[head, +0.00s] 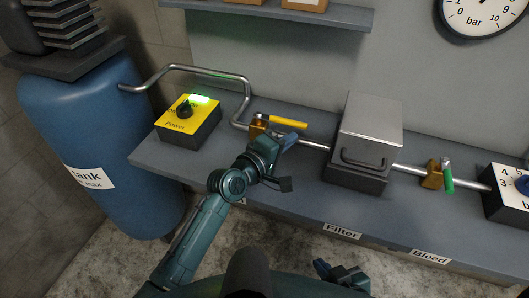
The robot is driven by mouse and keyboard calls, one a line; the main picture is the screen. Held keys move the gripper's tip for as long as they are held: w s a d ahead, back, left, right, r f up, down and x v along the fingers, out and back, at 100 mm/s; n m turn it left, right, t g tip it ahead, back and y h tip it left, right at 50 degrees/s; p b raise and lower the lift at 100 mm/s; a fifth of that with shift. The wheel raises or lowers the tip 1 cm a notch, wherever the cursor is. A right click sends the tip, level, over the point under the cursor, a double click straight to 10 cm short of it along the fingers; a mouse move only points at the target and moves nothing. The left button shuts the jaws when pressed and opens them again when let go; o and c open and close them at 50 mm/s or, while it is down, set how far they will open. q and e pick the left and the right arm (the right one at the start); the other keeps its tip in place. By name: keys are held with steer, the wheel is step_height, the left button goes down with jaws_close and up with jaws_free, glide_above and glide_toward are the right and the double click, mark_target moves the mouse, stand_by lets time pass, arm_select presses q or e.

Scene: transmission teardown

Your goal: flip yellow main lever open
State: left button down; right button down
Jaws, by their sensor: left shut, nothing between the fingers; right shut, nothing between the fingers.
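The yellow main lever (288,123) sits on a brass valve (258,125) in the pipe on the grey bench, left of the metal filter box. The lever points right, roughly along the pipe. My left gripper (287,140) is shut and empty, just in front of and below the lever in the picture. Its wrist partly hides the pipe and valve. I cannot tell whether it touches the lever. My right gripper (340,274) is shut and empty at the bottom of the view, in front of the bench and far from the lever.
A yellow-topped power box (188,121) with a lit green lamp is left of the valve, near a blue tank (85,135). The filter box (366,140) stands to the right. Further right are a green bleed lever (447,178) and a dial box (507,194). A shelf (268,12) hangs above.

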arm_select(q)
steer(key=f+v, duration=0.1)
steer(key=v, duration=0.6)
steer(key=shift+s+r, duration=0.25)
steer(key=shift+r, duration=0.15)
